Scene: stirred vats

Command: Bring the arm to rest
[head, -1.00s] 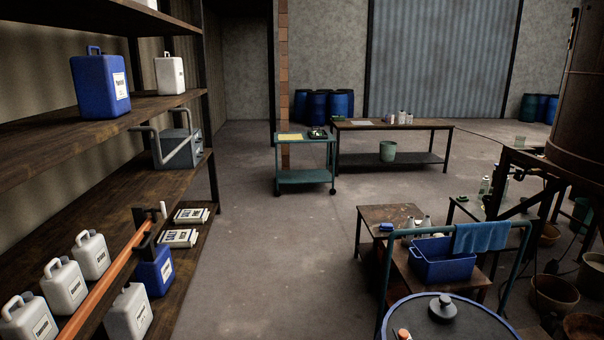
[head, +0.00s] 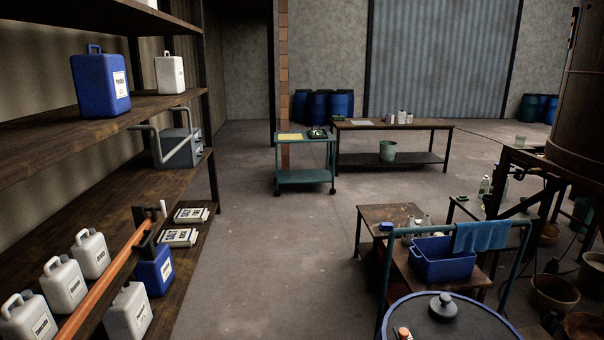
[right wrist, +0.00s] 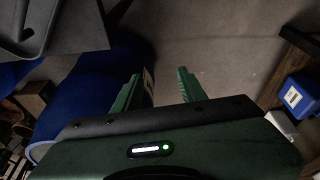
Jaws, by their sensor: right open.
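My right gripper (right wrist: 160,88) shows in the right wrist view with its two green fingers spread apart and nothing between them. Bare grey floor shows past the fingertips. A large blue rounded thing (right wrist: 85,95) lies behind and to the left of the left finger; I cannot tell whether they touch. Neither gripper shows in the head view, and my left gripper is in no view.
Shelves (head: 60,120) with jugs and an orange bar (head: 105,282) stand at left. A blue-rimmed drum (head: 475,322) and a cart with a blue tub (head: 440,268) stand at front right. A green trolley (head: 305,177) stands farther back. The middle floor is clear.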

